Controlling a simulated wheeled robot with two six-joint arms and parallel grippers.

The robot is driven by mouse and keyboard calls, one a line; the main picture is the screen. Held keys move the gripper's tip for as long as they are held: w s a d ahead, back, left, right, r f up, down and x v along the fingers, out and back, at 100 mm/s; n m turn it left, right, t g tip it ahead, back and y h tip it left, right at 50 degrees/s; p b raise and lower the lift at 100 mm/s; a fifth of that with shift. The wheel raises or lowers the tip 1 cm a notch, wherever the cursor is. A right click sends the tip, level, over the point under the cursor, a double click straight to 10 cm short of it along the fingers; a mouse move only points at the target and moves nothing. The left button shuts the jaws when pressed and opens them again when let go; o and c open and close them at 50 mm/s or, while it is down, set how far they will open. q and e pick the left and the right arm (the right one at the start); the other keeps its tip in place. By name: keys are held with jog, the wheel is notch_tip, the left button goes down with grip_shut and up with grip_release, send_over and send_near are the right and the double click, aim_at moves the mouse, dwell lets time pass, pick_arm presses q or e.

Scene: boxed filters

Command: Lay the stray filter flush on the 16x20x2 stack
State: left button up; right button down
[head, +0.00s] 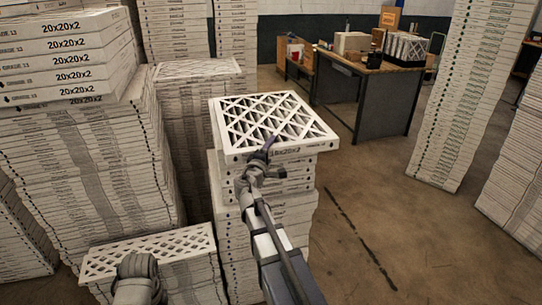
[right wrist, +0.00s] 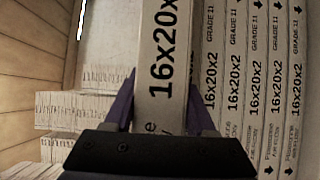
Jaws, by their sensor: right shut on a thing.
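The stray filter (head: 281,118) is a white-framed panel with a lattice face, at the top of the middle stack in the head view. Its held edge (right wrist: 160,60), printed 16x20x2, shows large in the right wrist view. My right gripper (head: 268,150) is shut on that front edge, with purple fingers on both faces (right wrist: 165,105). The 16x20x2 stack (right wrist: 255,75) lies directly below the filter. The filter juts past the stack toward me and to the right. I cannot tell whether they touch. My left arm shows at the lower left, but its fingers are hidden.
A tall 20x20x2 stack (head: 70,65) stands left. A low lattice-topped stack (head: 160,248) is beside my left arm. Another stack (head: 197,70) stands behind. A workbench (head: 375,75) and a tall stack (head: 455,100) stand right. Floor (head: 385,215) is clear to the right.

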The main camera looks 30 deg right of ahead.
jog(key=shift+f, duration=0.15)
jog(key=c, duration=0.7)
grip_release()
jog(key=shift+f, duration=0.15)
jog(key=o, duration=0.5)
jog(key=shift+r, duration=0.25)
jog(key=v, duration=1.2)
jog(key=shift+f, duration=0.1)
